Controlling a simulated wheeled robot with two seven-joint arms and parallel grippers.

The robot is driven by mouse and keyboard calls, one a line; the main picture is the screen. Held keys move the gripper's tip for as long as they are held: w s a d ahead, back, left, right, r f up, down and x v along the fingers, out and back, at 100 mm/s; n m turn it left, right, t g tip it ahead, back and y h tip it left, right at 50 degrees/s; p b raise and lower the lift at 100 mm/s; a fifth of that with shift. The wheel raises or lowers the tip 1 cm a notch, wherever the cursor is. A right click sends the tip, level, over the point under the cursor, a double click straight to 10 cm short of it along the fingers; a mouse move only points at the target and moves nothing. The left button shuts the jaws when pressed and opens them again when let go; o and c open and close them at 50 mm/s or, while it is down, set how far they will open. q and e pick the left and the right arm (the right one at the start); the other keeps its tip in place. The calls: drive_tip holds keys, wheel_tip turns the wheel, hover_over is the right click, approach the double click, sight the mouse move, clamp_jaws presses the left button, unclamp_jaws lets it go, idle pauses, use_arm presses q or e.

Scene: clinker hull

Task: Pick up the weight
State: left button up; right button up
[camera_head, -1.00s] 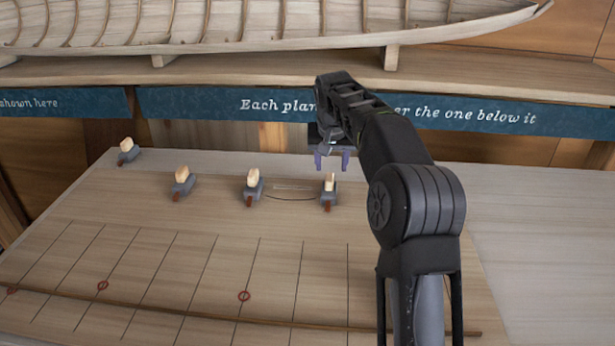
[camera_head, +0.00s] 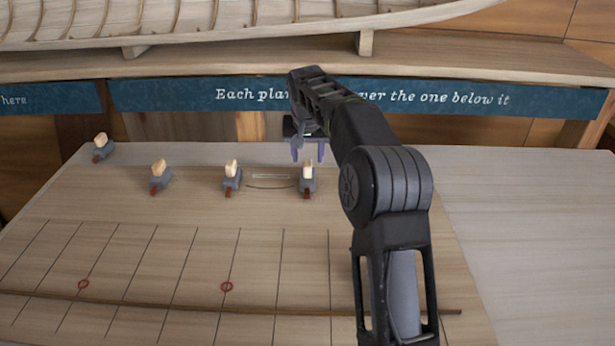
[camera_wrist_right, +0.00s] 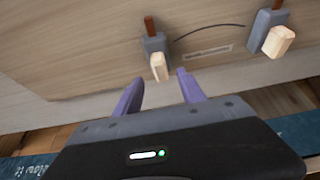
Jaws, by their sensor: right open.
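Several small weights stand in a row along the back of the sloped board. Each has a grey block, a pale wooden top and a reddish-brown peg. The rightmost weight (camera_head: 307,181) is just below my right gripper (camera_head: 309,152) in the head view. In the right wrist view this weight (camera_wrist_right: 155,45) sits just beyond the open purple fingers of the gripper (camera_wrist_right: 157,92), near the middle of the gap. The fingers are apart and empty. Another weight (camera_head: 232,178) stands to its left, and it also shows in the wrist view (camera_wrist_right: 270,35). My left gripper is not in view.
Farther left stand two more weights (camera_head: 160,177) (camera_head: 101,148). The board (camera_head: 130,240) has dark lines, red rings and a long thin batten (camera_head: 200,306). Behind it are a blue lettered sign (camera_head: 200,95) and a shelf bearing a wooden hull (camera_head: 240,22). The board's right side is clear.

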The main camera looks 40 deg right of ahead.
sight(308, 164)
drive_tip(key=p+x, duration=0.1)
drive_tip(key=x, duration=0.4)
drive_tip(key=shift+a+f+p, duration=0.1)
drive_tip(key=shift+f+p, duration=0.1)
drive_tip(key=shift+p, duration=0.1)
drive_tip(key=shift+c, duration=0.4)
clamp_jaws()
idle(0.5)
drive_tip(key=shift+r, duration=0.15)
